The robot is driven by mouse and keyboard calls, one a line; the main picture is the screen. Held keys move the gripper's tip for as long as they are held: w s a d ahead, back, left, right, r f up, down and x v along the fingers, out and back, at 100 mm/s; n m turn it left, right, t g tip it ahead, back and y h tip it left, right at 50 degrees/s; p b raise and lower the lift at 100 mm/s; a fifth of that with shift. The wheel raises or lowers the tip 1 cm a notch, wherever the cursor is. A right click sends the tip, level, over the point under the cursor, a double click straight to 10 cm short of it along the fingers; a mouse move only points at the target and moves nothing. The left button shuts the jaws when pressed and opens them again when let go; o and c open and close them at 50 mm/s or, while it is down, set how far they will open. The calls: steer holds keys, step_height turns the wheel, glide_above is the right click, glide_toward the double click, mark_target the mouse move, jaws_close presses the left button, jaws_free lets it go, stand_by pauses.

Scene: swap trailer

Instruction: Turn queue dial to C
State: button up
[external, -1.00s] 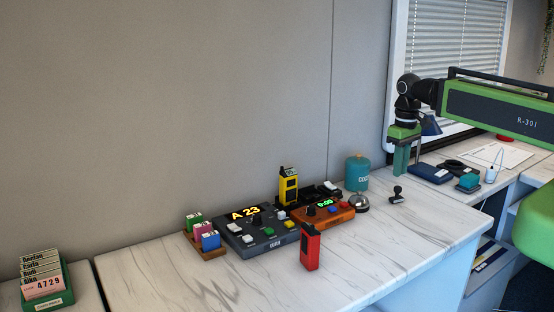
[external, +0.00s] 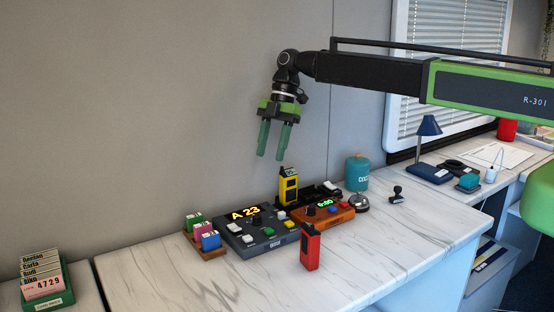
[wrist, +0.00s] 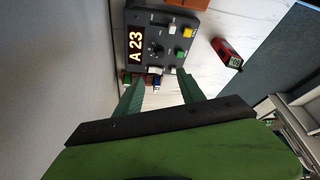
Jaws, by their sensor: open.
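The queue console (external: 262,233) is a dark grey box on the marble counter, with its display (external: 244,212) reading "A 23". Its small black dial (external: 257,221) sits beside the display, among white, yellow and green buttons. In the wrist view the console (wrist: 178,62) lies beyond my fingertips, with the dial (wrist: 157,50) next to the lit display. The dial's pointer is too small to read. My gripper (external: 272,156) is open and empty, pointing down, well above the counter and the console. In the wrist view its two green fingers (wrist: 158,82) are apart.
A red handset (external: 310,248) stands in front of the console, and a yellow one (external: 288,187) stands behind it. An orange timer box (external: 322,212), a bell (external: 361,204) and a teal canister (external: 357,173) are to the right. Colored blocks (external: 203,232) sit left.

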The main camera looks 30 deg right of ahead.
mark_target(257, 215)
steer(key=b+x, duration=0.7)
steer(key=x, duration=0.1)
steer(key=b+x, duration=0.8)
steer(key=shift+w+d+f, duration=0.1)
steer(key=shift+f, duration=0.35)
steer(key=shift+a+f+b, duration=0.25)
steer(key=shift+f+b, duration=0.15)
steer(key=shift+b, duration=0.2)
steer(key=shift+r, duration=0.1)
steer(key=shift+c, duration=0.5)
jaws_close()
